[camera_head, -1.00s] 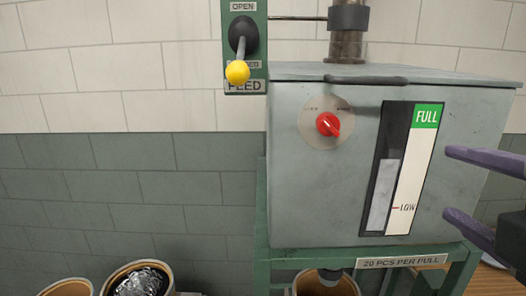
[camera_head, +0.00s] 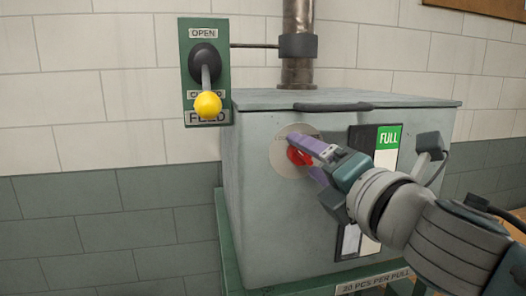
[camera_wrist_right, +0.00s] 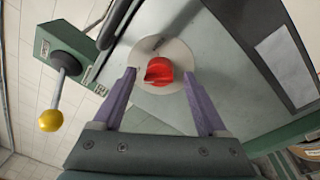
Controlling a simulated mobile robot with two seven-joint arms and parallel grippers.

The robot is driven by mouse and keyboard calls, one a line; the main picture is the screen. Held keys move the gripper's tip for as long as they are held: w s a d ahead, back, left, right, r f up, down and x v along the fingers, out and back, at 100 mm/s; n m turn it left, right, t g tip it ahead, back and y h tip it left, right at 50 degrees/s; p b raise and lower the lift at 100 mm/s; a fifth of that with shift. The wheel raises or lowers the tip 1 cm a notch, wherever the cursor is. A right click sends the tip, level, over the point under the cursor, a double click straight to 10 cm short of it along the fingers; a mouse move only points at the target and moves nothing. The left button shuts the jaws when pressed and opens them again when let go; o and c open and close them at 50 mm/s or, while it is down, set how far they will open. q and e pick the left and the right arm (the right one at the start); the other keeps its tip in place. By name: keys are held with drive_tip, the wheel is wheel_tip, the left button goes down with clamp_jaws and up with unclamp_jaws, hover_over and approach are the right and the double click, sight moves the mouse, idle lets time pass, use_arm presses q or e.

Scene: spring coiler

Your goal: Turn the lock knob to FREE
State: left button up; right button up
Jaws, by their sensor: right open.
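The red lock knob (camera_head: 297,156) sits on a round pale dial plate (camera_head: 281,163) on the front of the grey metal box (camera_head: 256,230). My right gripper (camera_head: 309,157) is at the knob in the head view and partly covers it. In the right wrist view the red knob (camera_wrist_right: 159,71) lies between the two open purple fingers, with a gap on each side. The dial's lettering is too small to read and partly hidden. My left gripper is not in view.
A green feed panel (camera_head: 190,70) with a yellow-tipped lever (camera_head: 208,104) is left of the box. A vertical pipe (camera_head: 299,75) rises behind the lid. The level gauge with a green FULL mark (camera_head: 388,138) is partly behind my right arm.

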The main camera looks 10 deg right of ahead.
drive_tip(key=shift+w+a, duration=0.1)
drive_tip(key=shift+w, duration=0.25)
drive_tip(key=shift+c, duration=0.2)
drive_tip(key=shift+f, duration=0.1)
clamp_jaws()
